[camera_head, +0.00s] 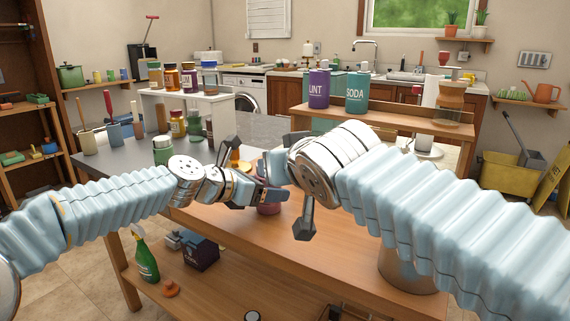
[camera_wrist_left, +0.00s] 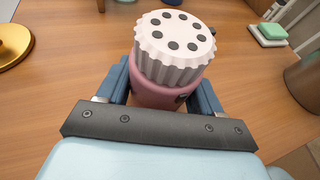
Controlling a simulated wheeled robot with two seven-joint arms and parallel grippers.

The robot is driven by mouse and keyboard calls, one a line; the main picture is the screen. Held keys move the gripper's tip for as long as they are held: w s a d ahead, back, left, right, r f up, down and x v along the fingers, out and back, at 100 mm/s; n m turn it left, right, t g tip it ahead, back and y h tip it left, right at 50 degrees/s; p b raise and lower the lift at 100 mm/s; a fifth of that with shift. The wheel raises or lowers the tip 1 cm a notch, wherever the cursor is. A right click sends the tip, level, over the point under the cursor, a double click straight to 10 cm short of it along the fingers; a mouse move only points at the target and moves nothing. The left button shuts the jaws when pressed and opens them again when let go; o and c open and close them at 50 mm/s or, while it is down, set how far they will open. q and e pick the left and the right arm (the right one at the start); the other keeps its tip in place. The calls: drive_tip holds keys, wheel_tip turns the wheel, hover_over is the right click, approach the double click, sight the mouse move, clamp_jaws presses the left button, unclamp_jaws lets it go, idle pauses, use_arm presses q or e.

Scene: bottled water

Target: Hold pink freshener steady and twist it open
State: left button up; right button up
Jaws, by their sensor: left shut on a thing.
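The pink freshener (camera_wrist_left: 160,95) stands upright in the left wrist view, with a white ridged cap (camera_wrist_left: 175,45) that has several dark holes on top. The cap is on the body. My left gripper (camera_wrist_left: 164,88) is shut around the pink body, one blue finger on each side, below the cap. In the head view the freshener (camera_head: 268,209) is mostly hidden behind my grippers; only a little pink shows. My right gripper (camera_head: 280,165) is close beside and above it, seen from behind.
A wooden table (camera_head: 335,265) lies under both grippers. A yellow-gold round base (camera_wrist_left: 12,45) stands near the freshener. Purple (camera_head: 318,88) and teal (camera_head: 357,92) containers stand on the raised shelf behind.

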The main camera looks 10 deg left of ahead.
idle(0.4)
use_arm(q)
drive_tip(key=o, duration=1)
drive_tip(key=shift+o, duration=0.2)
